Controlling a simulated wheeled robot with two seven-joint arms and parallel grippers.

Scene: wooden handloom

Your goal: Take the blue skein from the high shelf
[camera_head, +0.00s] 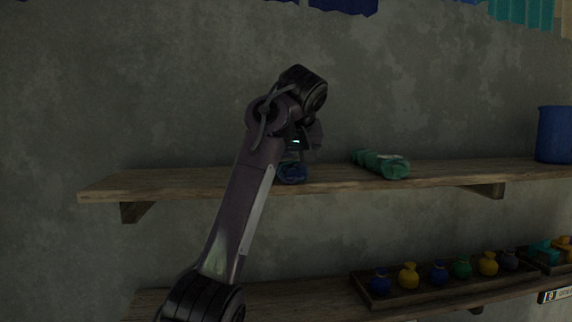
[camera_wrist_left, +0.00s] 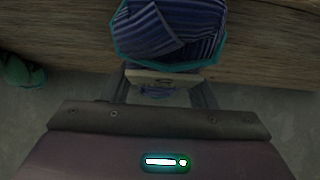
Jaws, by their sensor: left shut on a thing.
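The blue skein (camera_head: 293,174) is on the high shelf (camera_head: 215,180), near its front edge, partly hidden behind my left arm and gripper. In the left wrist view the skein (camera_wrist_left: 170,35) shows as wound dark blue yarn with a teal edge, at the top middle. My left gripper (camera_head: 296,158) reaches down to it from above and is shut on it; its fingers (camera_wrist_left: 163,88) show just below the yarn in the wrist view. I cannot tell whether the skein still touches the shelf. My right gripper is in neither view.
A green skein (camera_head: 382,164) lies on the high shelf to the right. A blue container (camera_head: 554,135) stands at the shelf's right end. Below, a dark tray (camera_head: 430,290) with several small coloured jars stands on a lower shelf. The high shelf's left part is clear.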

